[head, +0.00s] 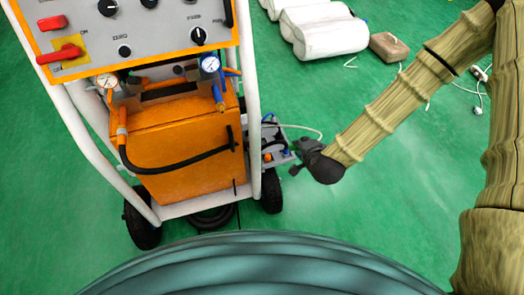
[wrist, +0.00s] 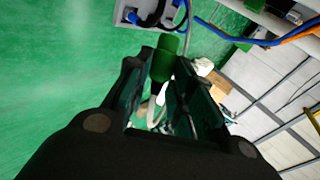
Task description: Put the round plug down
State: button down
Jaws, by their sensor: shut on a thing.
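A round green plug (wrist: 165,57) shows between the two dark fingers of my gripper (wrist: 160,72) in the wrist view. The fingers are shut on it, and its rounded end sticks out past the fingertips. A pale cable or hose (wrist: 155,108) shows behind it between the fingers. In the head view my gripper (head: 302,152) is low, just right of the cart's lower shelf; the plug cannot be made out there.
The orange foam unit (head: 182,150) sits on a white-framed wheeled cart. A small grey tray with fittings (head: 276,148) is close to my gripper. White canisters (head: 322,30) and a brown block (head: 389,47) lie at the back. Green floor (head: 385,215) is clear at right.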

jog(key=w+a+f+n+b, duration=0.2)
jog(key=a+f+n+b, duration=0.2)
jog(key=f+n+b, duration=0.55)
jog(key=n+t+y+b, duration=0.35)
jog(key=n+b, duration=0.65)
jog(key=b, duration=0.4)
send_over(264, 141)
jog(key=s, duration=0.4)
jog(key=shift+m+g+y, duration=0.25)
jog(key=shift+g+y, duration=0.2)
notch_tip(264, 141, down, 10)
jog(key=shift+f, duration=0.15)
jog(key=shift+w+f+b, duration=0.1)
jog(key=shift+f+b, duration=0.75)
jog(key=shift+f, duration=0.85)
jog(key=shift+f, duration=0.15)
jog(key=c, duration=1.2)
grip_release()
jog(key=shift+c, duration=0.2)
